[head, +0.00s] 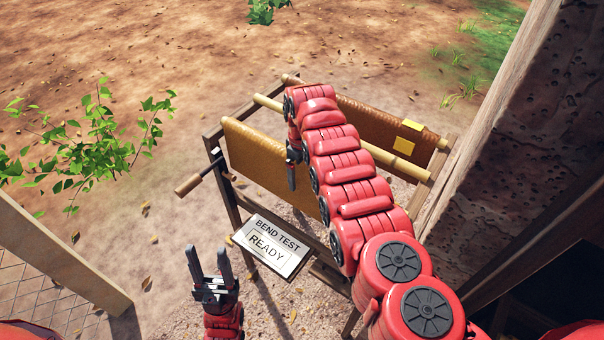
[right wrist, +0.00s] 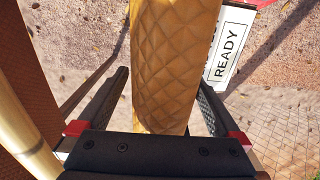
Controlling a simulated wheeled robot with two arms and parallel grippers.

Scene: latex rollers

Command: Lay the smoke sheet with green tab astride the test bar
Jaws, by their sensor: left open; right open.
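An amber smoke sheet (head: 255,155) hangs at the front left of a wooden rack. My right arm covers its right part, and no green tab shows. A pale bare bar (head: 385,156) runs across the middle of the rack; I take it for the test bar. My right gripper (head: 292,160) is open at the amber sheet. In the right wrist view, the quilted amber sheet (right wrist: 175,65) lies between its spread fingers (right wrist: 165,105), and the pale bar (right wrist: 22,125) is at the left. My left gripper (head: 211,268) is open and empty, low and left of the rack.
A darker brown sheet (head: 375,125) with yellow tabs (head: 404,145) hangs on the rack's back bar. A "BEND TEST READY" sign (head: 271,246) is at the front. A crank handle (head: 188,185) sticks out left. A rough post (head: 525,130) stands right. Leafy branches (head: 85,150) are left.

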